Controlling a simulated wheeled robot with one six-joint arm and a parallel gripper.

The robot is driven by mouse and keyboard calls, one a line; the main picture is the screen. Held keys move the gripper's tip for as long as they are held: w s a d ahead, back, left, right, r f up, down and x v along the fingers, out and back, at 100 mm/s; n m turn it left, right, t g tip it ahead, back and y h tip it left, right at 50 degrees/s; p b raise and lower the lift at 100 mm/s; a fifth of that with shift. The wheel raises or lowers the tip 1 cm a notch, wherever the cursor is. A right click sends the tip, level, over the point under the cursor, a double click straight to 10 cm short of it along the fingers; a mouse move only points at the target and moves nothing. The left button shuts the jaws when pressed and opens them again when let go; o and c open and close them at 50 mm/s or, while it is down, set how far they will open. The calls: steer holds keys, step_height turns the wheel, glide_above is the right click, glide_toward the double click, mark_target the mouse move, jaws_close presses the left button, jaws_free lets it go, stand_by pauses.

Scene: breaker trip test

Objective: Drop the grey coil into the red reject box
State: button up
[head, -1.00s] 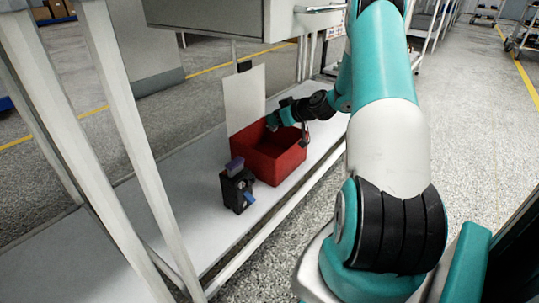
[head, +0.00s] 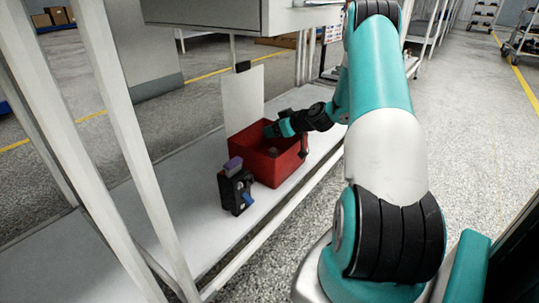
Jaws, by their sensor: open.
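The red reject box (head: 263,170) stands on the pale bench shelf with its top open. My gripper (head: 268,132) is at the box's far upper edge, over its opening, and it is open. Its fingers are small and partly lost against the dark parts of my arm. A small greyish round shape (head: 273,152) shows inside the box below my gripper. It looks like the grey coil, lying apart from the fingers, but it is too small to be certain.
A black device with a purple top and blue lever (head: 236,187) stands just left of the box. A white upright panel (head: 243,98) is behind the box. White frame posts (head: 120,130) rise at the left. The front of the shelf (head: 190,250) is clear.

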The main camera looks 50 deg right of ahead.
steer(key=p+v, duration=0.7)
steer(key=v, duration=1)
steer(key=shift+s, duration=0.2)
